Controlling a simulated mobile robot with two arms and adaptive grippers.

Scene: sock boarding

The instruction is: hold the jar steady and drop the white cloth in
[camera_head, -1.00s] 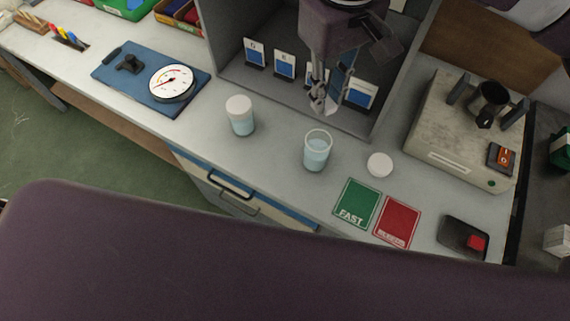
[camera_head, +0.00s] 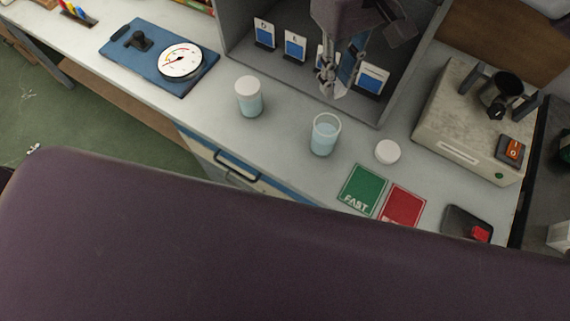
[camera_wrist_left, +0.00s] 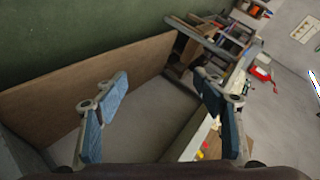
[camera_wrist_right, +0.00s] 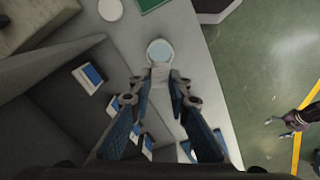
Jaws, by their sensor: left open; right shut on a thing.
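The open clear jar (camera_head: 325,135), with pale blue liquid inside, stands upright on the grey worktop. It also shows in the right wrist view (camera_wrist_right: 160,50), just beyond my right fingertips. My right gripper (camera_head: 330,90) is shut on a small white cloth (camera_wrist_right: 160,75), held on the far side of the jar in the head view. Fingers and arm hide part of the cloth. My left gripper (camera_wrist_left: 160,80) is open and empty, away from the jar. A dark gripper over the green floor in the right wrist view looks like my left one.
A white lid (camera_head: 387,151) lies right of the jar; a lidded jar (camera_head: 249,98) stands left. Green (camera_head: 362,189) and red (camera_head: 403,205) cards lie in front. A grey booth (camera_head: 288,68) with blue-and-white cards stands behind. A beige machine (camera_head: 465,125) is at right.

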